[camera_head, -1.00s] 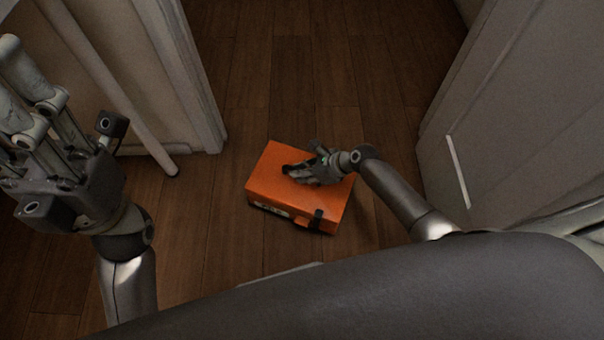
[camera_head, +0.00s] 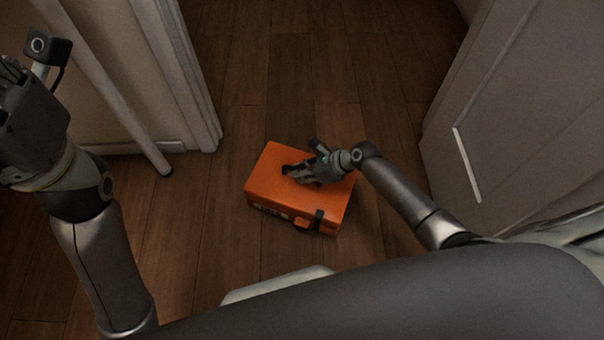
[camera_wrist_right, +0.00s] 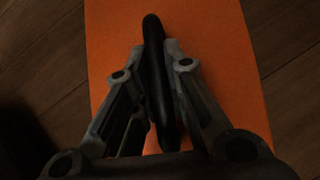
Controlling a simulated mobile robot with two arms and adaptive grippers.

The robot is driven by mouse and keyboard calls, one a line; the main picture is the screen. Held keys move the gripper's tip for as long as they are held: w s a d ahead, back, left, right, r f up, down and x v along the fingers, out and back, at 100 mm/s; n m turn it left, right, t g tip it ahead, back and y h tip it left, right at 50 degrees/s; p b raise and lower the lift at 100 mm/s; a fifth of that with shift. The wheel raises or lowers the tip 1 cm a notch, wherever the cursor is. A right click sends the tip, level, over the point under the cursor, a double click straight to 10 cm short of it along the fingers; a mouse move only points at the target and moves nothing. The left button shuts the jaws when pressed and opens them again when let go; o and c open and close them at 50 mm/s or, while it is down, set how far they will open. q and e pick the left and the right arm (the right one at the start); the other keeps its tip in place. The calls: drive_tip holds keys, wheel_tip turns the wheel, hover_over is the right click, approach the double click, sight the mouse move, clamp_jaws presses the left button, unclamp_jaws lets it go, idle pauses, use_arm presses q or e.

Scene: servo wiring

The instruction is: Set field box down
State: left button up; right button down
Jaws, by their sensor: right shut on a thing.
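The field box (camera_head: 275,180) is an orange case with a dark latch and a pale label on its near side. It is below me in the middle of the head view, over the wooden floor; I cannot tell whether its underside touches the floor. My right gripper (camera_head: 292,172) is at its top, shut on the black handle. In the right wrist view the handle (camera_wrist_right: 153,60) stands between the two fingers (camera_wrist_right: 158,95), with the orange lid (camera_wrist_right: 215,40) behind it. My left gripper (camera_head: 15,85) is raised at the left edge, partly cut off, its fingertips not clear.
A white door frame (camera_head: 180,70) with a pale pole (camera_head: 120,110) stands on the left. A grey-white door panel (camera_head: 520,110) stands on the right. The wooden floor (camera_head: 310,60) beyond the box is clear.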

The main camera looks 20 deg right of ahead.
drive_tip(key=shift+w+r, duration=0.15)
drive_tip(key=shift+r, duration=0.1)
drive_tip(key=c, duration=1.9)
unclamp_jaws()
drive_tip(key=shift+f, duration=0.25)
drive_tip(key=o, duration=0.4)
drive_tip(key=shift+o, duration=0.2)
drive_tip(key=shift+s+r, duration=0.1)
drive_tip(key=shift+s, duration=0.1)
